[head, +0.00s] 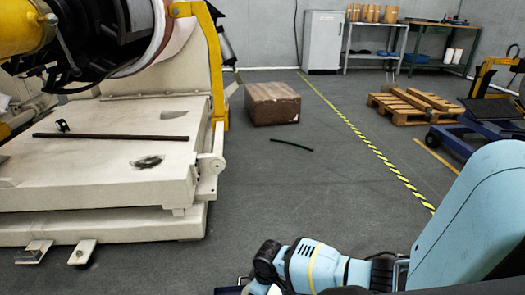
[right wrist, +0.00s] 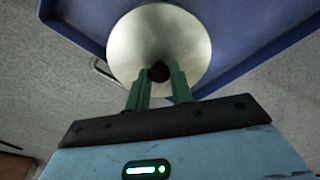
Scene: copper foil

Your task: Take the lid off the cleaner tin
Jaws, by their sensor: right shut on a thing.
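The lid (right wrist: 158,32) is a round, pale disc with a small dark knob (right wrist: 160,70) at its middle, seen in the right wrist view. My right gripper (right wrist: 160,78) has its two green fingers shut on the knob, one on each side. The tin's body cannot be made out, and I cannot tell whether the lid rests on it or is clear of it. In the head view my right arm reaches to the bottom edge, where the gripper is mostly cut off. My left gripper is in neither view.
A blue tray-like surface (right wrist: 255,35) with a raised edge lies behind the lid. In the head view a cream machine (head: 100,180) stands at left, a brown box (head: 272,103) mid-floor, and a wooden pallet (head: 412,104) at right. The central grey floor is mostly clear.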

